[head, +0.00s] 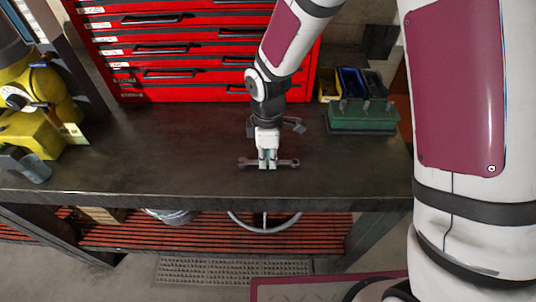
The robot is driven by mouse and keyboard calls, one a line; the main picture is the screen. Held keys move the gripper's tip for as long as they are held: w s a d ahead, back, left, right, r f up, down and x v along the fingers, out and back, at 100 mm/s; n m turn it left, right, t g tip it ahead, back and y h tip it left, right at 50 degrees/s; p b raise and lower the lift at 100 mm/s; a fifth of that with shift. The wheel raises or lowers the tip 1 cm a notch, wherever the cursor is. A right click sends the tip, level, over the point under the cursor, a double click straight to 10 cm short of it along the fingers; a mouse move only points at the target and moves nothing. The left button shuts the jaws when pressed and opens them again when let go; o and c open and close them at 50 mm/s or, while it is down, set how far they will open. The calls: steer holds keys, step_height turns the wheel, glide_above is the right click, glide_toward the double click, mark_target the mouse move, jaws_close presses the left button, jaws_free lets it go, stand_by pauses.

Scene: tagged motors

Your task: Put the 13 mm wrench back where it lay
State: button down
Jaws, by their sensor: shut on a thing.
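A grey metal wrench (287,163) shows in the head view near the front of the dark workbench (150,170), lying left to right across the picture. Its size marking is too small to read. My gripper (267,164) points down and is shut on the middle of the wrench, with both ends sticking out at the sides. I cannot tell whether the wrench touches the bench top or is held just above it. Another grey metal thing (298,125) lies on the bench behind my gripper, partly hidden by it.
A red drawer cabinet (190,50) stands at the back. A green box (362,117) with small bins (350,82) behind it is at the right. A yellow machine (35,105) stands at the left. The bench between the machine and my gripper is clear.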

steer(key=c, duration=1.6)
jaws_free()
step_height(320, 180, up, 12)
steer(key=s+d+r+m+t, duration=0.1)
steer(key=s+d+r+m, duration=0.25)
steer(key=d+r, duration=0.25)
steer(key=s+d+r+m+t, duration=0.2)
steer(key=s+d+r+m, duration=0.1)
steer(key=d+r+m, duration=0.3)
steer(key=s+d+r+m, duration=0.1)
steer(key=s+d+m, duration=0.1)
steer(key=s, duration=0.1)
steer(key=s+d+r+m+t, duration=0.1)
steer(key=s+d+r+m, duration=0.1)
steer(key=s+m, duration=0.1)
steer(key=s+d+r+m+t, duration=0.1)
steer(key=s+d+m, duration=0.1)
steer(key=s, duration=0.3)
steer(key=shift+d+r+m, duration=0.1)
steer(key=shift+r+m, duration=0.3)
steer(key=shift+m, duration=0.15)
